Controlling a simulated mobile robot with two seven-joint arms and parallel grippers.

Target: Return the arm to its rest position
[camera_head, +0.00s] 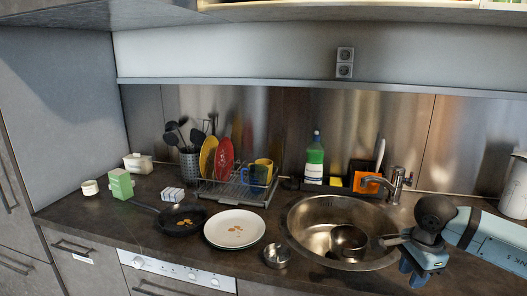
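My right arm comes in from the right edge, with a teal link and a black joint. My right gripper (412,274) is low at the right, over the counter beside the sink's right rim. Its blue parts show small, and I cannot tell whether the fingers are apart. Nothing can be made out held in it. My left gripper and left arm are not in view.
The sink (308,212) holds a metal pot (348,241), close to my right gripper. The faucet (396,183) stands behind it. White plates (235,226), a black pan (181,221) and a dish rack (236,190) stand left. A lit cabinet edge (370,5) runs along the top.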

